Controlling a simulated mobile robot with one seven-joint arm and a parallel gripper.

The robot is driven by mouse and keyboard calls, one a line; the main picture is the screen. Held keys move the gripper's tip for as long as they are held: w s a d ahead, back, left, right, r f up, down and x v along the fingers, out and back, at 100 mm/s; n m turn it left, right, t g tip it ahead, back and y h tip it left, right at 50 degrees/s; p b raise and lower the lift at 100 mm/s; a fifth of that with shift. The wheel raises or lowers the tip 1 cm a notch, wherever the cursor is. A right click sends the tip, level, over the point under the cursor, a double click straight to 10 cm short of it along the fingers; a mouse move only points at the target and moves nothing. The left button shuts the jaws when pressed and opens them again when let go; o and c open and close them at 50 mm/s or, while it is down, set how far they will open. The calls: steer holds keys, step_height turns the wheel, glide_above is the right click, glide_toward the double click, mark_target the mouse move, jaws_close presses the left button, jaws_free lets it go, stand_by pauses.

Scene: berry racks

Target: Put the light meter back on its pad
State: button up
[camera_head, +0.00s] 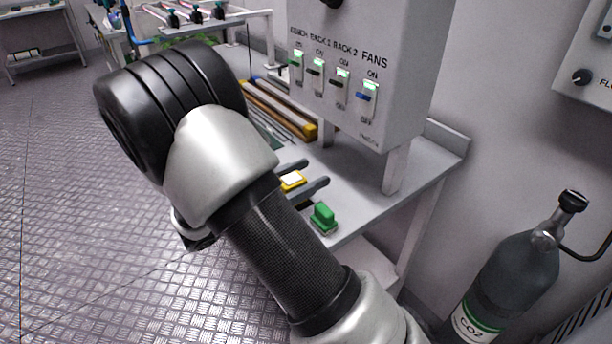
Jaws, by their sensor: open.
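A small yellow object with a white top, which looks like the light meter (292,180), sits low over the grey bench. My gripper (316,172) is open, its two dark fingers reaching over the bench with the yellow object between them. I cannot tell whether the fingers touch it or whether it rests on anything. My arm hides the near side of the object and part of the bench. The pad cannot be made out.
A green block-like item (323,218) stands near the bench's front edge, close to the lower finger. A switch box (362,125) overhangs the bench (352,190). Long yellow-ended bars (275,112) lie further left. A CO2 cylinder (508,270) stands at right.

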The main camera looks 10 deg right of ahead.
steer(key=p+v, duration=0.2)
steer(key=v, duration=1)
